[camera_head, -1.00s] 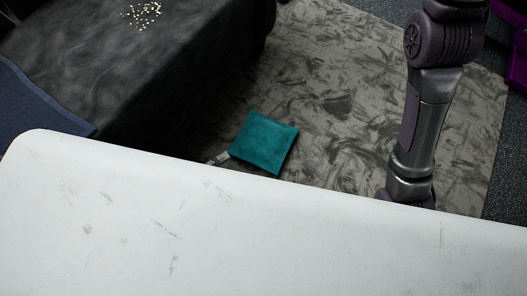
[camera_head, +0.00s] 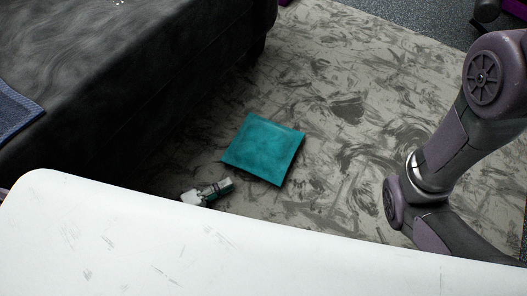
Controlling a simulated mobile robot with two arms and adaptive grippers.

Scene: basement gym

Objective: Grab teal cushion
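The teal cushion (camera_head: 263,148) lies flat on the grey patterned rug. All its corners show.
A scuffed white surface (camera_head: 150,240) with a rounded corner fills the foreground. A dark sofa-like piece (camera_head: 110,70) stands at upper left, with a blue cloth (camera_head: 15,112) on it.

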